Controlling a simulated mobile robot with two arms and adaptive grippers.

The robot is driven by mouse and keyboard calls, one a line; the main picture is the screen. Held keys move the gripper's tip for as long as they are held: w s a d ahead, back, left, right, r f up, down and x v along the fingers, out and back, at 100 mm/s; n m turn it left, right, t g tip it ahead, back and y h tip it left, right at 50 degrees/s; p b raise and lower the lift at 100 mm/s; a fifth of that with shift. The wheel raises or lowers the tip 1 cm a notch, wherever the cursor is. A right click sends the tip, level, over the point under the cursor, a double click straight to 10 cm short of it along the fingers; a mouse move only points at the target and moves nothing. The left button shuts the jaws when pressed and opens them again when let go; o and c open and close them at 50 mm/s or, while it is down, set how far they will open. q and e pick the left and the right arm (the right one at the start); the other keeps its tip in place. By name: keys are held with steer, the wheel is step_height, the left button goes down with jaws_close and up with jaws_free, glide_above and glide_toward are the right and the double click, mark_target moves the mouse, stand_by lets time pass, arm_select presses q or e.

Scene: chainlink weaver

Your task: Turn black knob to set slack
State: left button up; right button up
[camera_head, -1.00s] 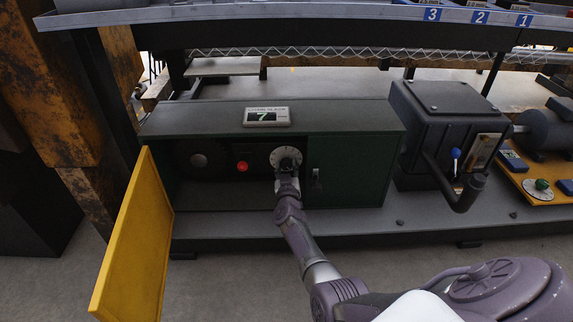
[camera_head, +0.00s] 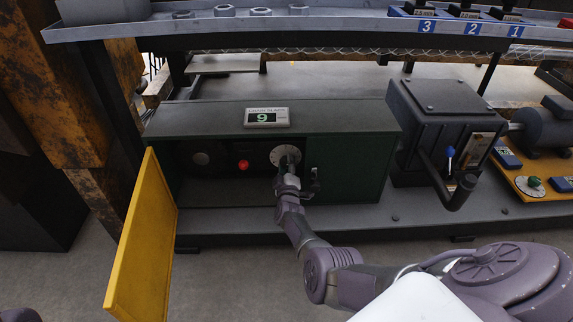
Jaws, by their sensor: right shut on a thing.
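The black knob sits at the middle of a pale round dial (camera_head: 285,154) inside the open dark green cabinet (camera_head: 345,167). My right gripper (camera_head: 287,168) is at the dial, shut on the knob, and its fingers and wrist hide most of the knob. A small display (camera_head: 266,117) on top of the cabinet reads 9.
An open yellow door (camera_head: 143,240) hangs at the cabinet's left. A red button (camera_head: 243,165) is left of the dial. A black machine box with a crank (camera_head: 440,130) stands to the right. A grey shelf (camera_head: 330,27) runs above.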

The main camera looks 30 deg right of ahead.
steer(key=shift+n, duration=0.4)
steer(key=shift+f, duration=0.1)
steer(key=o, duration=1.1)
steer(key=shift+o, duration=0.2)
steer(key=shift+v, duration=0.8)
steer(key=v, duration=0.6)
steer(key=shift+s, duration=0.1)
